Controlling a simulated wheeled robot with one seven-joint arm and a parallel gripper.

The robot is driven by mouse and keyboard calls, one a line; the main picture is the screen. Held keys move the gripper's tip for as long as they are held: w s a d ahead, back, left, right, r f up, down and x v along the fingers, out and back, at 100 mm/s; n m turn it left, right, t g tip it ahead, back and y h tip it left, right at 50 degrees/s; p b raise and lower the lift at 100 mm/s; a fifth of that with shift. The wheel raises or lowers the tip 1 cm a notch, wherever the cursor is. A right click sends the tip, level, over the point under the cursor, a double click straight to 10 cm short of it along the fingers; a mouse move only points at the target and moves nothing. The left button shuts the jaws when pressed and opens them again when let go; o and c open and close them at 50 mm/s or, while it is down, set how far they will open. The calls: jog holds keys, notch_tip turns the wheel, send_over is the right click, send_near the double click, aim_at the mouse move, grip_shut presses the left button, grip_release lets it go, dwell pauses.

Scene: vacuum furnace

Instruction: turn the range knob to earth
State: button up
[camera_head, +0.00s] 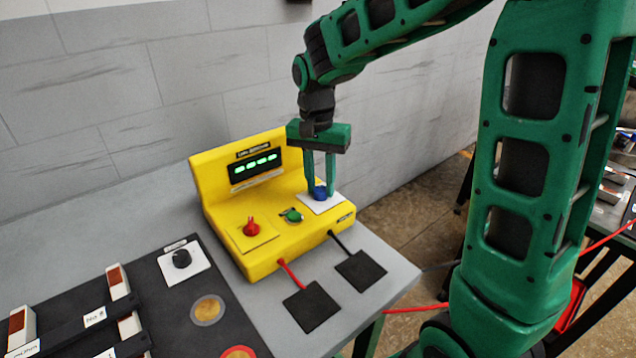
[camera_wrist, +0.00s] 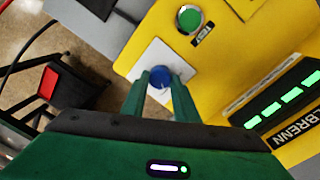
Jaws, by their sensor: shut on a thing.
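A yellow tester (camera_head: 275,240) with a lit green display (camera_head: 255,167) stands on the grey bench. On its top are a red knob (camera_head: 251,228), a green button (camera_head: 293,215) and a blue knob (camera_head: 320,192) on a white plate (camera_head: 334,204). My gripper (camera_head: 320,186) points down from above and is shut on the blue knob. The wrist view shows the blue knob (camera_wrist: 160,76) between my two green fingers. The lettering around the blue knob is hidden or too small to read, so its setting cannot be told.
Red and black leads run from the tester's front to two dark pads (camera_head: 311,306). A dark panel with a black knob (camera_head: 181,258) and fuse-like parts lies at left. A grey block wall (camera_head: 100,90) stands close behind. The bench ends at right.

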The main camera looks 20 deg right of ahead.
aim_at(318, 187)
jog(key=shift+m, duration=0.9)
jog(key=shift+w+a, duration=0.1)
jog(key=o, duration=1.1)
jog(key=shift+c, duration=0.2)
jog(key=shift+r, duration=0.1)
notch_tip(318, 187, up, 11)
jog(key=shift+w+a+f, duration=0.15)
jog(key=shift+w+f, duration=0.05)
jog(key=shift+w, duration=0.05)
